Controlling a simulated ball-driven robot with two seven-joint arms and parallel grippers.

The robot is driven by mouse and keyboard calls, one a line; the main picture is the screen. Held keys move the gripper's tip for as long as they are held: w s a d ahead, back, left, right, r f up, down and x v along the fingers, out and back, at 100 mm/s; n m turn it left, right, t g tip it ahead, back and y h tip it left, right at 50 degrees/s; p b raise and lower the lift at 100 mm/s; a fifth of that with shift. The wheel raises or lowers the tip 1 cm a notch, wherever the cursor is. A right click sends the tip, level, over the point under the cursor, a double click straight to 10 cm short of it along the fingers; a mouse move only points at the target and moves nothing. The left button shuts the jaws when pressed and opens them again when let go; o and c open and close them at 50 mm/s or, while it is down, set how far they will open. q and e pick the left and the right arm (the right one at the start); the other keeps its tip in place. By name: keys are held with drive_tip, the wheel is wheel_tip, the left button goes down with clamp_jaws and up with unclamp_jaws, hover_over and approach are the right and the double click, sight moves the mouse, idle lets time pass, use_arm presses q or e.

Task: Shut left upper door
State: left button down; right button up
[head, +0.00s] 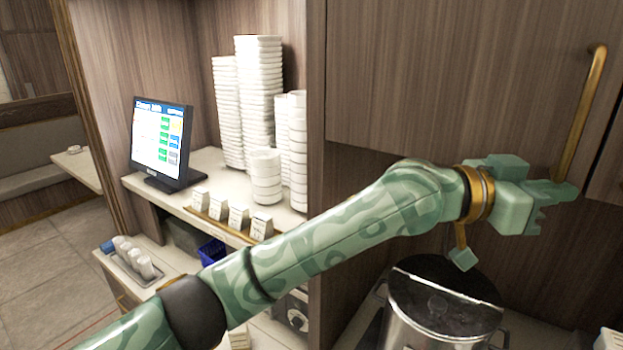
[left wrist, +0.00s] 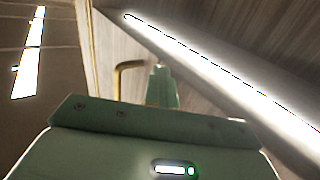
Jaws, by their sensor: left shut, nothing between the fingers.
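The left upper door (head: 440,70) is a brown wood-grain panel at the upper right of the head view. Its long brass handle (head: 583,110) runs down near its right edge. A dark gap shows right of the handle; I cannot tell for sure how far the door stands open. My left gripper (head: 560,192) is shut and empty, at the lower end of the handle near the door's bottom edge. In the left wrist view the handle (left wrist: 118,85) shows left of the shut fingers (left wrist: 162,88). Whether they touch the door is unclear. My right gripper is out of view.
A steel pot (head: 440,310) stands on the counter below my left gripper. Stacked white bowls (head: 258,100) and a monitor (head: 160,140) stand on the shelf to the left. A bright light strip (left wrist: 220,80) crosses the left wrist view.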

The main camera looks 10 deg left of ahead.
use_arm(q)
drive_tip(key=shift+w+r, duration=0.1)
drive_tip(key=shift+r, duration=0.05)
drive_tip(key=shift+r, duration=0.15)
idle(0.5)
